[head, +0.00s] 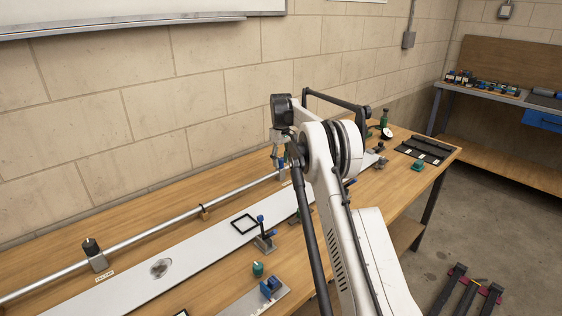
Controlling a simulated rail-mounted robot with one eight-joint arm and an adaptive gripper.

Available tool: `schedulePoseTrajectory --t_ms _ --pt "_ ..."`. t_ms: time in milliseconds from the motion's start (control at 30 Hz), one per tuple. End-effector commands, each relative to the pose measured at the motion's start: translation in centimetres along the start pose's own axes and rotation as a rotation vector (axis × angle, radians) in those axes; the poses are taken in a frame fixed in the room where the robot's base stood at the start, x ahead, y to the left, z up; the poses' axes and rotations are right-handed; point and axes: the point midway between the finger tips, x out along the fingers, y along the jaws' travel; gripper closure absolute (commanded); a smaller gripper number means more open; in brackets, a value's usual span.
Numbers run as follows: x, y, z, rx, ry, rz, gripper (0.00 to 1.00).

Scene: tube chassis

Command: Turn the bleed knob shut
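A black round knob (90,246) stands upright on a grey metal block at the far left, on the long silver tube (150,236). A small white label (104,276) lies beside the block; its lettering is too small to read surely. This looks like the bleed knob, but I cannot tell how far it is turned. My gripper (279,160) hangs downward over the right part of the bench, well to the right of that knob. Its fingers are small and partly merge with things behind, so I cannot tell whether they are open.
A long white plate (120,290) runs along the wooden bench, with a black square frame (243,224) on it. A brass clip (204,212) sits on the tube.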

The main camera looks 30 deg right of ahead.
Motion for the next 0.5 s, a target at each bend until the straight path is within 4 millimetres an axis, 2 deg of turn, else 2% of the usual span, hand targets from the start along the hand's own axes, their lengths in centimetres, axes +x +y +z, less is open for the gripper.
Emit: schedulePoseTrajectory --t_ms 333,500 --pt "-0.2 0.0 0.0 0.001 0.0 0.0 0.6" --pt "-1.9 0.0 0.0 0.001 0.0 0.0 0.6"
